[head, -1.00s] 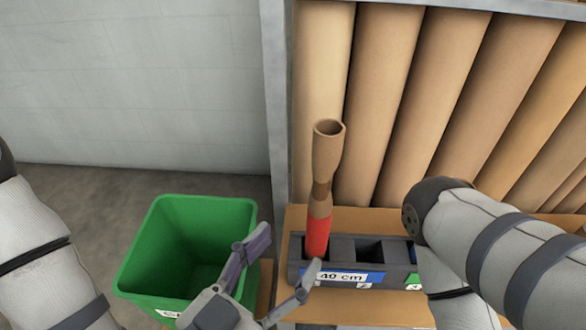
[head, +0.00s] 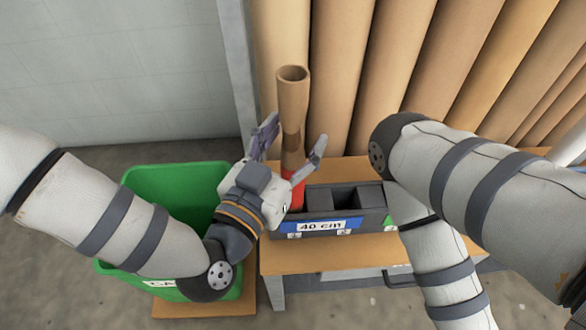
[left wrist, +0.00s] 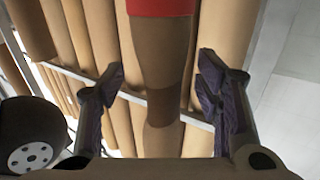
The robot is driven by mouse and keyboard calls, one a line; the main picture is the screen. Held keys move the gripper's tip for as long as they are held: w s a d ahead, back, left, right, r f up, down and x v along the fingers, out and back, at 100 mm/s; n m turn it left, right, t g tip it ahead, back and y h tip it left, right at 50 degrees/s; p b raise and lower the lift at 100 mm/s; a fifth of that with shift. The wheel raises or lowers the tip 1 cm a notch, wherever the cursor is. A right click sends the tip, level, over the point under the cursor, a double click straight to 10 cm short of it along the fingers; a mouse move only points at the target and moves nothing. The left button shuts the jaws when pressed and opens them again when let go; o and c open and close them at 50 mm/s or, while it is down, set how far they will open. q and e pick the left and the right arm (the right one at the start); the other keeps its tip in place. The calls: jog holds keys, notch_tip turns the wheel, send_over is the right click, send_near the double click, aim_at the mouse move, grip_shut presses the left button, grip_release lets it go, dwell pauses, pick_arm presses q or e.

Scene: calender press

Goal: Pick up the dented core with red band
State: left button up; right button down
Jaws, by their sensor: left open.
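The dented core with the red band (head: 292,105) stands upright in the left slot of the dark rack (head: 352,224) labelled 40 cm. It is a brown cardboard tube with a darker dented patch and a red lower part. My left gripper (head: 293,145) is open with its two fingers on either side of the core. In the left wrist view the core (left wrist: 158,65) runs between the open fingers, with a gap on both sides. The core's lower end is hidden in the rack. My right gripper is out of view; only my right arm shows.
A green bin (head: 195,185) stands left of the wooden bench (head: 350,252). Large brown rolls (head: 400,60) lean behind it, beside a grey post (head: 236,75). My right arm covers the rack's right side. The other visible rack slots look empty.

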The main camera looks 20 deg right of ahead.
pick_arm(q)
grip_shut()
jog(key=shift+r, duration=0.1)
